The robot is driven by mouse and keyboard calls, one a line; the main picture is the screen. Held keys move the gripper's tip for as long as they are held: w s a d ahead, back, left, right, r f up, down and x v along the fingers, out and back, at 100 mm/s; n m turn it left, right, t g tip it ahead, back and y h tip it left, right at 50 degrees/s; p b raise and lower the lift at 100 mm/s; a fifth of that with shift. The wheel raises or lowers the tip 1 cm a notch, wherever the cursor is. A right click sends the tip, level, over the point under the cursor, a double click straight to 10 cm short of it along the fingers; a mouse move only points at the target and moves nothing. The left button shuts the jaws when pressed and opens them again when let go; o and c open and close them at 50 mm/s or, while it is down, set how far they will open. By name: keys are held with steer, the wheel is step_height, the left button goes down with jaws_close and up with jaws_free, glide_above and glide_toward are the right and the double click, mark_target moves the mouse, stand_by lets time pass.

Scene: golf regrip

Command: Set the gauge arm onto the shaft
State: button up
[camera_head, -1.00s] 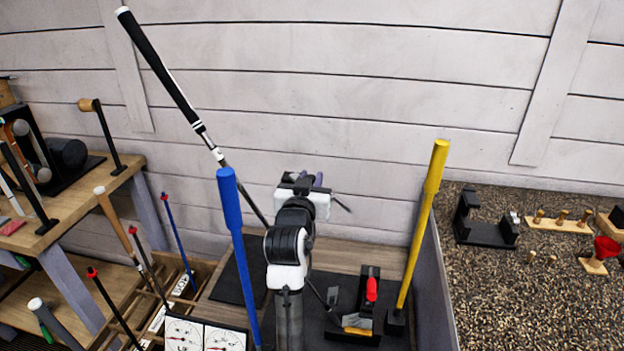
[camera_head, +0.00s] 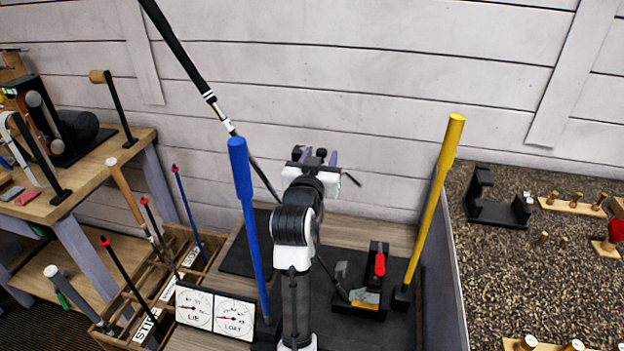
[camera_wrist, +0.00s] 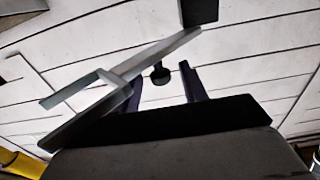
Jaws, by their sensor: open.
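The golf club (camera_head: 180,48), with a black grip, leans up to the left. Its shaft (camera_head: 263,176) runs down behind my arm to a head (camera_head: 365,297) in a black clamp (camera_head: 377,250) with a red handle. My gripper (camera_head: 320,158) is raised in front of the wall, right of the shaft, its purple fingers apart. In the wrist view a dark round knob (camera_wrist: 160,75) shows between the fingers; I cannot tell if it is touched. A grey bar with a forked end (camera_wrist: 115,78) crosses left of them. I cannot tell if this is the gauge arm.
A blue bar (camera_head: 247,205) stands left of my arm and a yellow bar (camera_head: 437,190) to the right. Two dials (camera_head: 215,312) sit at the bench front. A rack (camera_head: 150,320) of clubs is left; a gravelly surface (camera_head: 530,280) with tees is right.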

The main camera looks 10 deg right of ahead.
steer(key=p+v, duration=0.2)
steer(key=v, duration=1)
steer(key=shift+p, duration=0.3)
steer(key=shift+w, duration=0.1)
